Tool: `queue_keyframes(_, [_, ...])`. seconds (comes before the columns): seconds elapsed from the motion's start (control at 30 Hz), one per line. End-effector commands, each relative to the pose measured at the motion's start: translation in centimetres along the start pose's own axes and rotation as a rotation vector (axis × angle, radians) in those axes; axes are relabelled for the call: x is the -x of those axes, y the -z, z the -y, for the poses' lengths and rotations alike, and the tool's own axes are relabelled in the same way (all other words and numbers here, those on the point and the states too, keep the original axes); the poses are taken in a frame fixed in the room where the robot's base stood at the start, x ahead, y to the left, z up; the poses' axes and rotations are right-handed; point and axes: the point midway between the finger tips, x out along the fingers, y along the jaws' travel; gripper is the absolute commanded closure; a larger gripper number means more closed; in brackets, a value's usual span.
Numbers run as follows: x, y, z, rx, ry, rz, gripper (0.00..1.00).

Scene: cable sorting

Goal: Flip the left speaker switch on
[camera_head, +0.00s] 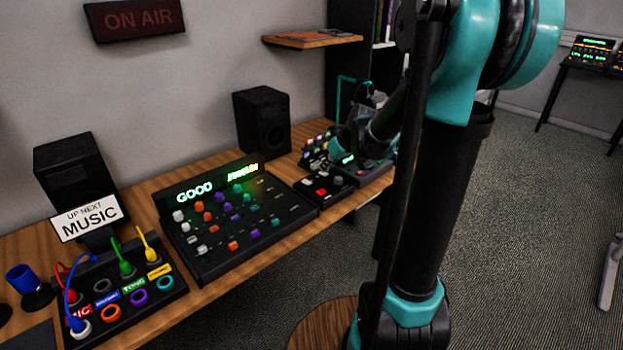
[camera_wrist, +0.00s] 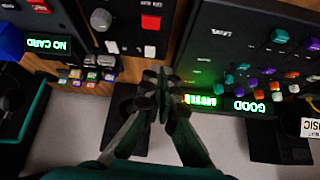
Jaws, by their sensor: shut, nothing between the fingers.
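The left speaker (camera_head: 70,165) is a black box at the back left of the desk, partly behind a white "UP NEXT MUSIC" sign (camera_head: 90,217). It shows dark at the right in the wrist view (camera_wrist: 278,145). A second black speaker (camera_head: 262,122) stands farther right against the wall; it lies behind my fingers in the wrist view (camera_wrist: 122,105). I cannot make out a speaker switch. My gripper (camera_wrist: 157,88) is shut and empty above the desk, near the mixer's right end and well away from the left speaker. In the head view my arm mostly hides the gripper.
The mixer (camera_head: 195,262) with knobs and a lit "GOOD" display fills the desk's middle. A small panel with red and white buttons (camera_head: 322,190) is right of it. A patch box (camera_head: 122,312) with coloured cables stands front left. A wall shelf (camera_head: 312,40) hangs above.

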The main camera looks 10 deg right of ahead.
Motion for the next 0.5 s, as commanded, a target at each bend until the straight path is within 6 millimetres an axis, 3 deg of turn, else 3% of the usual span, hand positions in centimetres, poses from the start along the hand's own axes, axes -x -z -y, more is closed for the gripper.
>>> queue_keyframes(0.1, [-1.0,2.5,-1.3,0.047,0.017,-0.033,1.0])
queue_keyframes(0.2, [-1.4,3.8,-1.9,0.074,0.025,-0.05,1.0])
queue_keyframes(0.5, [-1.7,4.5,-2.2,0.092,0.03,-0.061,1.0])
